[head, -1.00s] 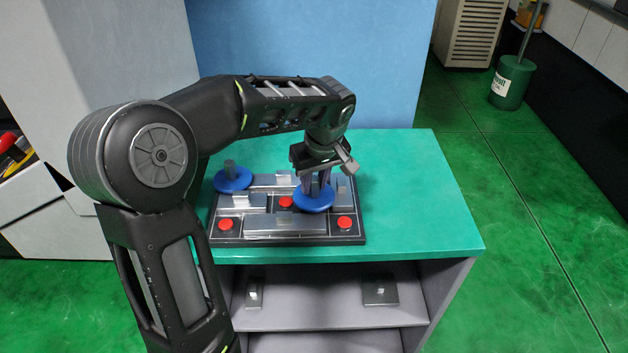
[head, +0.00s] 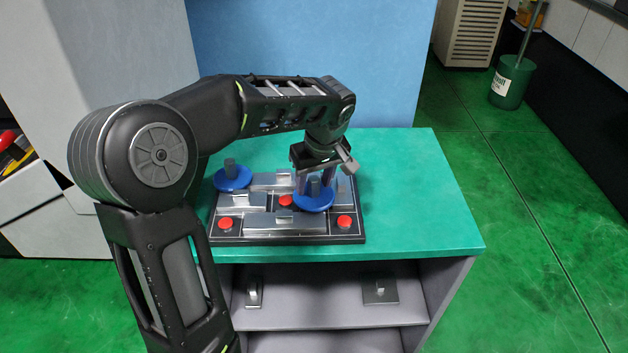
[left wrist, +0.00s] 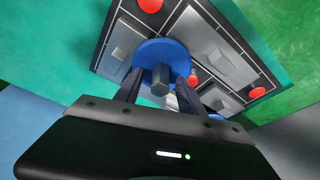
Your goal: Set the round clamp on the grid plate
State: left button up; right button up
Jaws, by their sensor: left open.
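A round clamp, a blue disc with a grey post (head: 314,201), lies flat on the grid plate (head: 290,240) near its right side. It also shows in the left wrist view (left wrist: 150,50). My left gripper (head: 315,186) is directly above it, open, with its fingers apart on either side of the post. In the left wrist view the post stands free between the fingers (left wrist: 158,92). A second blue disc with a grey post (head: 232,180) is at the plate's back left corner. My right gripper is not in view.
The plate also bears several grey blocks (head: 285,222) and red round pieces (head: 344,222). The green tabletop (head: 420,200) is clear to the right. Small metal pieces (head: 380,291) lie on the shelf below. A blue panel (head: 310,50) stands behind.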

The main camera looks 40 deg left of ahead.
aim_at(320, 204)
pick_arm(q)
jog(key=v, duration=1.2)
jog(key=shift+r, duration=0.1)
dwell(0.4)
